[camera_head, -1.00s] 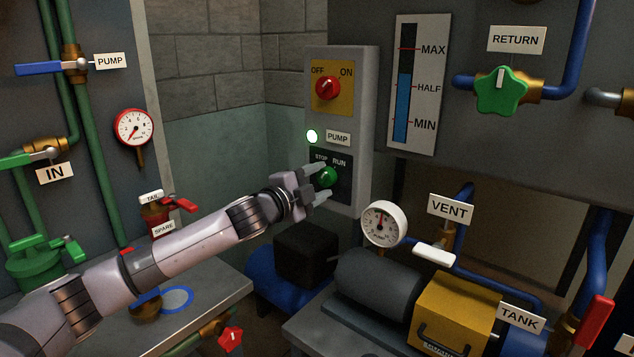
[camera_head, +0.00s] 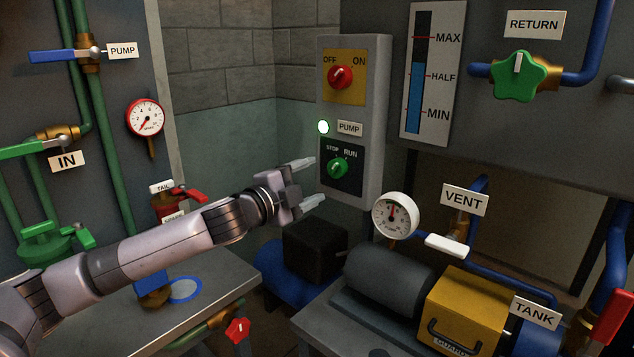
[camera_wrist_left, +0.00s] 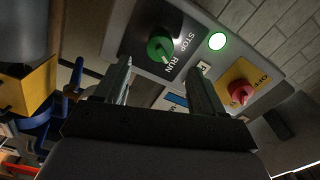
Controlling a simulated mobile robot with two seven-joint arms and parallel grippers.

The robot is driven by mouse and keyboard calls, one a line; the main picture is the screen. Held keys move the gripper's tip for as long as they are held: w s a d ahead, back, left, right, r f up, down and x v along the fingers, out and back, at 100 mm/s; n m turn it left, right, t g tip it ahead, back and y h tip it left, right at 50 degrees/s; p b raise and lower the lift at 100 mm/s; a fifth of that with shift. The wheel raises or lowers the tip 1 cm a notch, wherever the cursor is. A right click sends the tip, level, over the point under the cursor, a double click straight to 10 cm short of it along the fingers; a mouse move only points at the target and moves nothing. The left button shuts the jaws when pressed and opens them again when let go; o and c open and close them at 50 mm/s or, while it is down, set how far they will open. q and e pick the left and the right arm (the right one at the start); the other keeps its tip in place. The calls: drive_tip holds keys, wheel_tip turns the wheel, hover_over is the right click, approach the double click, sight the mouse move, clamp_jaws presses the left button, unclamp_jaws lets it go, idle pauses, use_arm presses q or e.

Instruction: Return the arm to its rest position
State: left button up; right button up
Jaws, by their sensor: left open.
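My left gripper (camera_head: 305,180) is open and empty, in front of and to the left of the grey pump control box (camera_head: 368,120). The green STOP/RUN knob (camera_head: 338,168) sits just right of the fingertips, apart from them. The knob also shows in the left wrist view (camera_wrist_left: 160,47), above the two spread fingers (camera_wrist_left: 160,85). The red OFF/ON knob (camera_head: 340,77) is higher on the box. The pump light (camera_head: 323,127) glows green-white. My right gripper is not in view.
Below the gripper stand a black box (camera_head: 315,250) and a grey motor with a yellow guard (camera_head: 465,310). A round white gauge (camera_head: 395,214) is right of the control box. Left are green pipes, the IN valve (camera_head: 40,148) and a red-handled valve (camera_head: 185,195).

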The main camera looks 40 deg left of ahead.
use_arm(q)
drive_tip(key=shift+s, duration=0.5)
